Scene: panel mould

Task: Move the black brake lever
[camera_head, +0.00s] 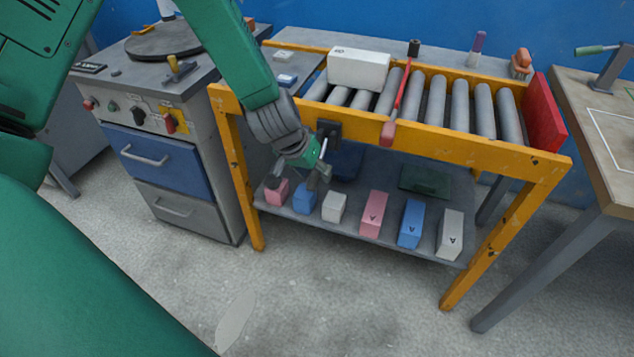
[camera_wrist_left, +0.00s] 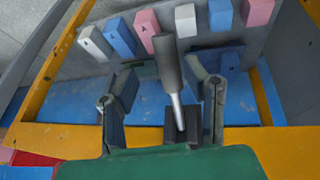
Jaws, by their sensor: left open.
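The black brake lever (camera_wrist_left: 168,62) shows in the left wrist view as a dark grip on a bright metal rod, rising from a black base block. In the head view, its black base (camera_head: 328,130) sits on the front yellow rail of the roller conveyor; the grip is partly hidden by my gripper. My left gripper (camera_head: 298,177) is open in front of that rail, pointing down. In the wrist view, its two fingers (camera_wrist_left: 163,85) stand apart on either side of the lever, with gaps visible. My right gripper is not in view.
A red lever (camera_head: 390,128) crosses the rollers nearby, and a white block (camera_head: 358,69) lies on them. The lower shelf (camera_head: 290,213) holds several pink, blue and white blocks. A drawer cabinet (camera_head: 165,165) stands left, a bench (camera_head: 600,140) right.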

